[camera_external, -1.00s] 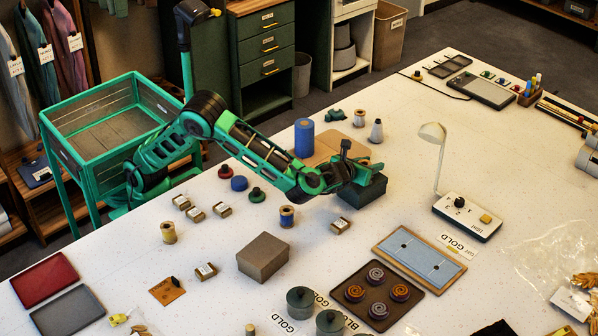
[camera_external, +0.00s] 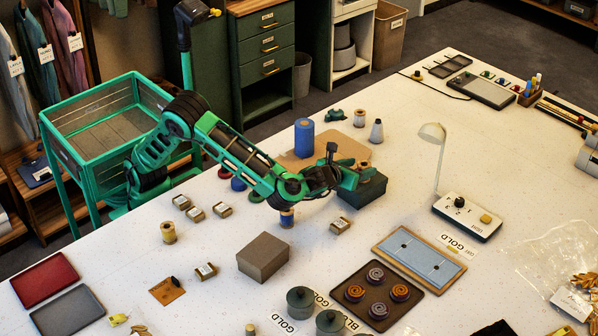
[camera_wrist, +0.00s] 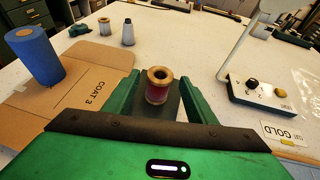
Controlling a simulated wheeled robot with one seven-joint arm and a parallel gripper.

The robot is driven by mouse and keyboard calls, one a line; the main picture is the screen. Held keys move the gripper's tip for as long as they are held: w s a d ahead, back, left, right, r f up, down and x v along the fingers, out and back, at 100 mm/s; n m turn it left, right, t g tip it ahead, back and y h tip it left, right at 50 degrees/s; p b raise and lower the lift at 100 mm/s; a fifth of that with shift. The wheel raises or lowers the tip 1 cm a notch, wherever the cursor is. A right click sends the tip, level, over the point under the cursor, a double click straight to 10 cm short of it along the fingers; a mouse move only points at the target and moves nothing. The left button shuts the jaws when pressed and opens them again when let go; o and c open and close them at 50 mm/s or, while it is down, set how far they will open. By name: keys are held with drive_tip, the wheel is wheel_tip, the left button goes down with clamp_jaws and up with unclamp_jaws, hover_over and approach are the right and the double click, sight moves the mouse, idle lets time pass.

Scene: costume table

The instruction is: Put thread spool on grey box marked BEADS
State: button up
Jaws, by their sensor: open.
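My gripper (camera_external: 354,178) reaches over the dark green box (camera_external: 372,193) at the middle of the table. In the wrist view, a spool with dark red thread and a tan rim (camera_wrist: 158,86) stands upright between the two open fingers of my gripper (camera_wrist: 157,95). It appears to stand on the dark box top (camera_wrist: 177,104); its lower end is partly hidden. A plain grey box (camera_external: 263,258) sits nearer the front, apart from the gripper. I cannot read BEADS on either box.
A lamp with a white control base (camera_external: 467,217) stands to the right. A blue-thread spool (camera_external: 287,218) is under my forearm. A brown tray of coils (camera_external: 378,295) lies in front.

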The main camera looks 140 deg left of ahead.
sight(360, 167)
drive_tip(key=shift+v, duration=2.25)
drive_tip(key=shift+s, duration=0.1)
